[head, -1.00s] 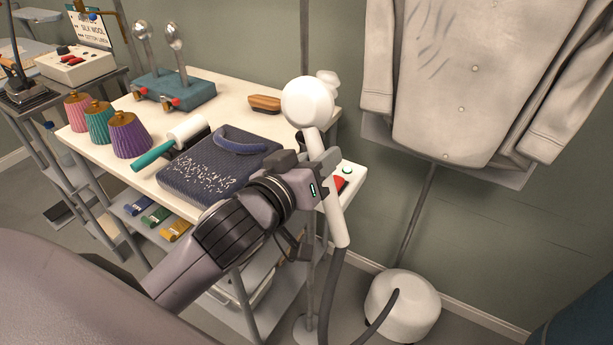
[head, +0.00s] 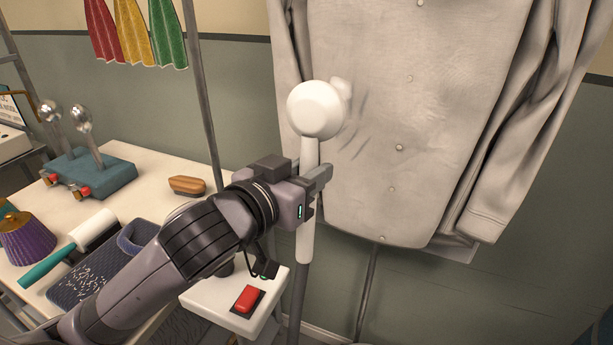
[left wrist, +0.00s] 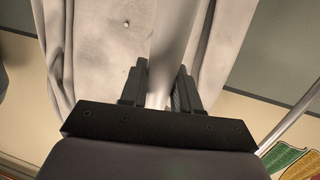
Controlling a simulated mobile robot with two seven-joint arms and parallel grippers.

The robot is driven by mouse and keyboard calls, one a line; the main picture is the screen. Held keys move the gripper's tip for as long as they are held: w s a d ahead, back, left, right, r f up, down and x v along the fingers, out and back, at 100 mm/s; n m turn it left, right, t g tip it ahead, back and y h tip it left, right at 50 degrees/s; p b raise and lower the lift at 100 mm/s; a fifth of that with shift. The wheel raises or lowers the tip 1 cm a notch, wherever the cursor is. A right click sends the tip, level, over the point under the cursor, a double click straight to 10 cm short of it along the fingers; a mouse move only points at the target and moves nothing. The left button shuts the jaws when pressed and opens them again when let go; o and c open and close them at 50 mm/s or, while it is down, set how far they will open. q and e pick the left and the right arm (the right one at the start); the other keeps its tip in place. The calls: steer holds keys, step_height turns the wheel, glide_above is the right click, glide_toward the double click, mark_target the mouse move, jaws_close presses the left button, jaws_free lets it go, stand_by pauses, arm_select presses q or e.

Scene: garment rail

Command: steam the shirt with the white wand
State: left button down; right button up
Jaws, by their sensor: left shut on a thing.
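The white wand (head: 306,226) stands nearly upright in front of the shirt, its round head (head: 314,109) at the top. My left gripper (head: 318,180) is shut on the wand's handle below the head. In the left wrist view the fingers (left wrist: 160,92) close around the white handle (left wrist: 174,45). The pale grey shirt (head: 420,130) hangs behind it, buttons down the front. Crease lines show on the shirt just right of the wand head. The head overlaps the shirt's left part; whether it touches the cloth I cannot tell. My right gripper is not in view.
A white table at left holds a teal stand (head: 92,174), a wooden brush (head: 187,185), a lint roller (head: 68,250), a purple cone (head: 27,237) and a dark folded cloth (head: 88,277). A red switch (head: 248,299) sits at bottom centre. A grey pole (head: 200,80) rises behind.

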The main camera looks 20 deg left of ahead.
mark_target(300, 247)
arm_select(q)
steer(key=shift+w+b, duration=0.75)
steer(key=shift+w, duration=3.05)
step_height(300, 247, down, 12)
steer(key=b, duration=0.7)
steer(key=shift+d+f, duration=0.2)
steer(key=shift+d, duration=0.15)
steer(key=shift+s+d+f+p+v, duration=0.1)
steer(key=shift+d+f+p+v, duration=0.15)
steer(key=shift+v, duration=1.4)
steer(key=shift+s+d+f+p+v, duration=0.1)
steer(key=shift+d+f+p+v, duration=0.15)
steer(key=shift+v, duration=1.4)
steer(key=shift+s+d+f+p+v, duration=0.1)
steer(key=shift+d+f+p+v, duration=0.15)
steer(key=shift+v, duration=1.4)
steer(key=shift+r, duration=0.1)
